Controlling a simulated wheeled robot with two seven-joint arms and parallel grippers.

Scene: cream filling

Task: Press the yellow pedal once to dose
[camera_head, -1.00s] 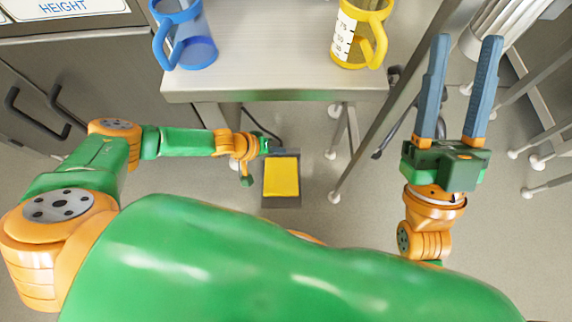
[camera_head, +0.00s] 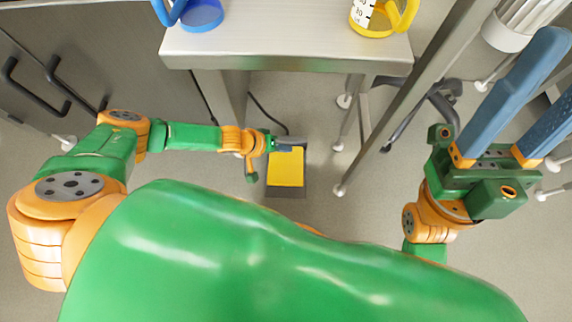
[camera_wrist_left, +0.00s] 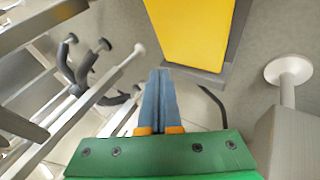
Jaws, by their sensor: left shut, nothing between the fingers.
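The yellow pedal (camera_head: 286,167) sits in a dark grey frame on the floor, in front of the steel table. It also fills the top of the left wrist view (camera_wrist_left: 188,30). My left gripper (camera_head: 293,142) reaches in from the left, its fingers at the pedal's far edge. In the left wrist view its two blue fingers (camera_wrist_left: 160,75) are closed together, with nothing between them, beside the pedal's frame. I cannot tell whether they touch it. My right gripper (camera_head: 545,90) is raised at the right, its blue fingers apart and empty.
The steel table (camera_head: 290,50) stands beyond the pedal, carrying a blue jug (camera_head: 203,14) and a yellow measuring jug (camera_head: 372,18). A dark cable (camera_head: 268,118) runs across the floor behind the pedal. Table legs (camera_head: 345,165) stand to its right. Grey cabinets (camera_head: 60,70) are at the left.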

